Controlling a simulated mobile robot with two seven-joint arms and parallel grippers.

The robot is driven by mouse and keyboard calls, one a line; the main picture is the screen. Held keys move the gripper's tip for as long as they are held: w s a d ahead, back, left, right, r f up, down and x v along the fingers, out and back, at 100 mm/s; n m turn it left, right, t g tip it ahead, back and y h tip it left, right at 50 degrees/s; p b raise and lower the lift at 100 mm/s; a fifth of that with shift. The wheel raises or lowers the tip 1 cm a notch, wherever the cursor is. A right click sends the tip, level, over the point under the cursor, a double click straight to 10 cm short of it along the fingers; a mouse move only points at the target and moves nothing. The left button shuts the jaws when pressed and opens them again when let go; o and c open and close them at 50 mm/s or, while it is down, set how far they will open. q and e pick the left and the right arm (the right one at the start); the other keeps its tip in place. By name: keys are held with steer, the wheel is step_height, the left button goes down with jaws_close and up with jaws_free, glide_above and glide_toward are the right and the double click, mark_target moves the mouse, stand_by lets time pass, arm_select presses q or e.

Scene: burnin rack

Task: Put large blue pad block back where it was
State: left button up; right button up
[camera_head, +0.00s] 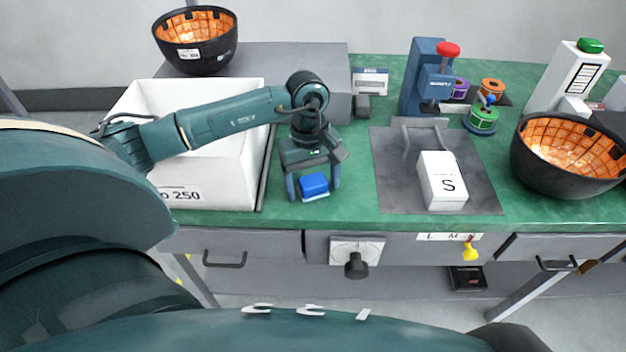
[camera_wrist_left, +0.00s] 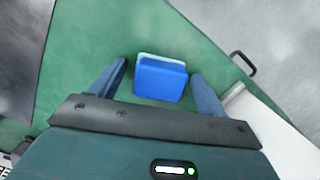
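The large blue pad block (camera_head: 313,186) rests on the green bench top near its front edge, just right of the white bin. It has a blue body and a pale layer along one side, which shows in the left wrist view (camera_wrist_left: 160,80). My left gripper (camera_head: 314,193) points down over the block with one finger on each side. In the left wrist view, the open fingers (camera_wrist_left: 158,80) stand apart with visible gaps to the block. My right gripper is not in these views.
The white bin (camera_head: 215,178) stands left of the block. A grey plate (camera_head: 400,190) with a white block marked S (camera_head: 442,182) lies to the right. A blue press with a red knob (camera_head: 428,75) stands behind. Black bowls with orange insides (camera_head: 570,190) stand right and back left (camera_head: 195,62).

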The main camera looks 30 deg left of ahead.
mark_target(310, 174)
arm_select(q)
step_height(310, 174, up, 12)
steer(key=w+a, duration=0.1)
steer(key=shift+a+r, duration=0.15)
steer(key=shift+a, duration=0.05)
stand_by(0.4)
stand_by(0.4)
